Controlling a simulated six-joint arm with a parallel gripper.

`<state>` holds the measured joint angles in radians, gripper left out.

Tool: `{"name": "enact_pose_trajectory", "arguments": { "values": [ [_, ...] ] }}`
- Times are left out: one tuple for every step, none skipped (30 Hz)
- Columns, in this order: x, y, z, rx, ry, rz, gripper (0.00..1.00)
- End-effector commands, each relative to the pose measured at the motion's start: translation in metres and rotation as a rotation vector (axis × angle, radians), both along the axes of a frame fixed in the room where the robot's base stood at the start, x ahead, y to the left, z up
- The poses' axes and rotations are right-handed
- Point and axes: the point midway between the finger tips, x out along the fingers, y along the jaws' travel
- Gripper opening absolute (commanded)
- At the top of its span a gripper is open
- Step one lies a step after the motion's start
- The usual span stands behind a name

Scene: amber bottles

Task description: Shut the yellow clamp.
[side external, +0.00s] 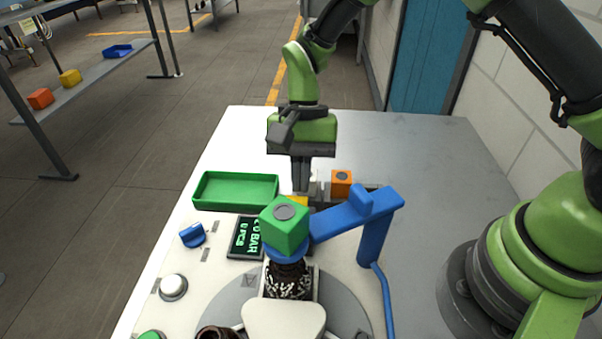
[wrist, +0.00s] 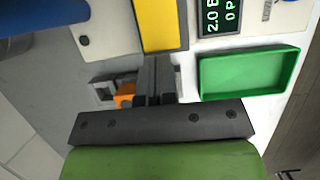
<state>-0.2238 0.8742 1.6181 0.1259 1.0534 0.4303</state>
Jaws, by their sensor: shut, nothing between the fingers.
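The yellow clamp (wrist: 160,24) shows in the wrist view as a broad yellow bar at the top centre. In the side external view only a small yellow patch (side external: 297,201) shows behind the green block, so whether it stands open or shut is hidden there. My gripper (side external: 300,188) points down just behind that patch, its fingers together and empty. In the wrist view the closed fingertips (wrist: 155,62) are close to the bar's near end; I cannot tell whether they touch it.
A green block (side external: 284,226) sits above an amber bottle (side external: 288,283), beside a blue arm (side external: 350,213). An orange block (side external: 341,182) stands right of my gripper. A green tray (side external: 235,190), display (side external: 246,237) and blue knob (side external: 192,235) lie left. The back right tabletop is clear.

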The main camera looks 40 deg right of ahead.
Motion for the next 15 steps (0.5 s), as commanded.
{"name": "enact_pose_trajectory", "arguments": {
  "values": [
    [0.000, 0.000, 0.000, 0.000, 0.000, 0.000, 0.00],
    [0.000, 0.000, 0.000, 0.000, 0.000, 0.000, 0.00],
    [0.000, 0.000, 0.000, 0.000, 0.000, 0.000, 0.00],
    [0.000, 0.000, 0.000, 0.000, 0.000, 0.000, 0.00],
    [0.000, 0.000, 0.000, 0.000, 0.000, 0.000, 0.00],
    [0.000, 0.000, 0.000, 0.000, 0.000, 0.000, 0.00],
    [-0.001, 0.001, 0.000, 0.001, 0.000, 0.001, 0.00],
    [-0.003, 0.004, 0.000, 0.001, 0.001, 0.002, 0.00],
    [-0.007, 0.008, 0.001, 0.002, 0.001, 0.003, 0.00],
    [-0.010, 0.011, 0.001, 0.002, 0.001, 0.004, 0.00],
    [-0.014, 0.015, 0.001, 0.003, 0.001, 0.005, 0.00],
    [-0.018, 0.019, 0.000, 0.002, 0.002, 0.005, 0.00],
    [-0.021, 0.022, 0.000, 0.003, 0.001, 0.005, 0.00],
    [-0.024, 0.024, 0.000, 0.003, 0.001, 0.004, 0.00],
    [-0.026, 0.026, 0.000, 0.003, 0.001, 0.003, 0.00]
  ]
}}
